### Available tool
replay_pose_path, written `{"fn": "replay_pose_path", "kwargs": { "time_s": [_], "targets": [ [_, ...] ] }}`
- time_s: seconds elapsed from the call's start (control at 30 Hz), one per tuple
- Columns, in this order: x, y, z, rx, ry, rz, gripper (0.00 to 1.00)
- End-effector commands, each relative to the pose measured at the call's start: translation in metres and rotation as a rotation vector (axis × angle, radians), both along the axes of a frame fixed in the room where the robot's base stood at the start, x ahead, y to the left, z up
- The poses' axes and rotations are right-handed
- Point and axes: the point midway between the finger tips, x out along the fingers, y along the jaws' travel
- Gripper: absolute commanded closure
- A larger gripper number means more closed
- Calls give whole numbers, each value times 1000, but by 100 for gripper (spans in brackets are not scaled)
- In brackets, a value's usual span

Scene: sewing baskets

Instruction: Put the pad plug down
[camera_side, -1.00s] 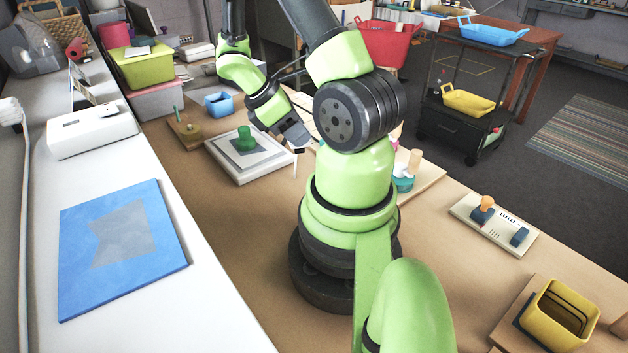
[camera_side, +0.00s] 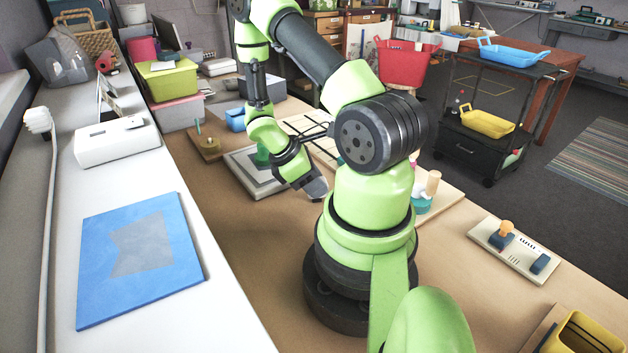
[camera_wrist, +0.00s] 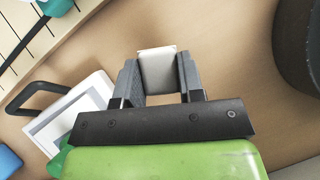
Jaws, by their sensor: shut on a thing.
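My gripper (camera_side: 316,189) is low over the brown table (camera_side: 240,220), between the white framed tray and my base. In the wrist view my gripper (camera_wrist: 158,76) is shut on a pale, off-white block, which I take to be the pad plug (camera_wrist: 158,68). The block sits between the two dark fingers, and its flat end faces the camera. Bare brown table shows around it. In the side view the block is hidden by the gripper. I cannot tell whether it touches the table.
The white framed tray (camera_wrist: 98,87) with a black handle (camera_wrist: 38,97) lies close left; it also shows in the side view (camera_side: 240,160), with a green knob (camera_side: 262,156). A lined board (camera_wrist: 25,40) is at upper left. Bare table lies in front of the gripper.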

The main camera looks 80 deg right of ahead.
Motion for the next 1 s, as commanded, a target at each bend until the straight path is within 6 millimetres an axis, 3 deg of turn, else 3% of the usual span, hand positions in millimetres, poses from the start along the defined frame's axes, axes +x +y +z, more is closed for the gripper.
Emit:
{"fn": "replay_pose_path", "kwargs": {
  "time_s": [0.03, 0.13, 0.53, 1.0],
  "targets": [
    [0, 0, -1, 1, 1, 0, 62],
    [0, 0, -1, 0, 0, 0, 39],
    [4, 0, 7, -5, -2, 1, 39],
    [53, 21, 84, -5, -6, 2, 39]
  ]
}}
